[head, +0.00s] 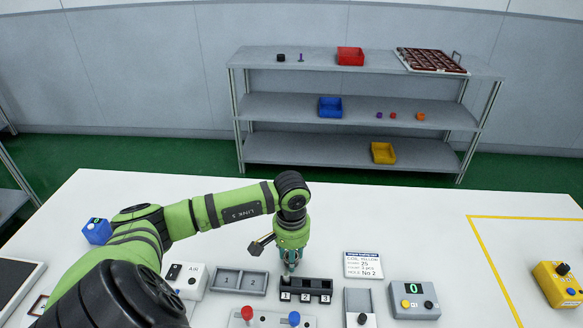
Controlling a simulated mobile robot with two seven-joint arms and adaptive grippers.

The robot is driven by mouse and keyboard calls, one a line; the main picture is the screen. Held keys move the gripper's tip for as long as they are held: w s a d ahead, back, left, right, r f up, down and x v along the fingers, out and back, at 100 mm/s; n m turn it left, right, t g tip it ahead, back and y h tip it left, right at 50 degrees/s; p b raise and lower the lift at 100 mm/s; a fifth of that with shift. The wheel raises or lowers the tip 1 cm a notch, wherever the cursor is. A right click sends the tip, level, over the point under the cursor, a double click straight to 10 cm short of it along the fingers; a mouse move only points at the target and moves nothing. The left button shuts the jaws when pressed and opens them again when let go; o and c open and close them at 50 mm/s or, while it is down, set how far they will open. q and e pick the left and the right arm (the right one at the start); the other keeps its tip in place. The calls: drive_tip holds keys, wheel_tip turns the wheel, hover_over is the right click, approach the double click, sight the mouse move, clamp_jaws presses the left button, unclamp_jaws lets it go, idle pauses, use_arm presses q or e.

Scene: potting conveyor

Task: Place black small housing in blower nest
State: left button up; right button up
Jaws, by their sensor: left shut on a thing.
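My left gripper (290,267) points down at the left end of a black rack (304,298) with slots marked 1, 2 and 3. Its fingers are shut on a small dark part, which I take to be the black small housing; it is mostly hidden by the fingers and blends with the rack. I cannot tell whether it is still in the slot or just above it. The white AIR unit (190,283), which looks like the blower, stands left of the gripper, with a dark recess on its top. My right gripper is not in view.
A grey two-part tray (239,282) lies between the AIR unit and rack. A panel with red and blue knobs (270,318) is in front. A counter box (414,299), a card (363,265) and a grey slotted fixture (360,308) stand right. The table behind is clear.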

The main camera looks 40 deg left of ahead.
use_arm(q)
drive_tip(key=shift+f, duration=0.2)
drive_tip(key=o, duration=0.9)
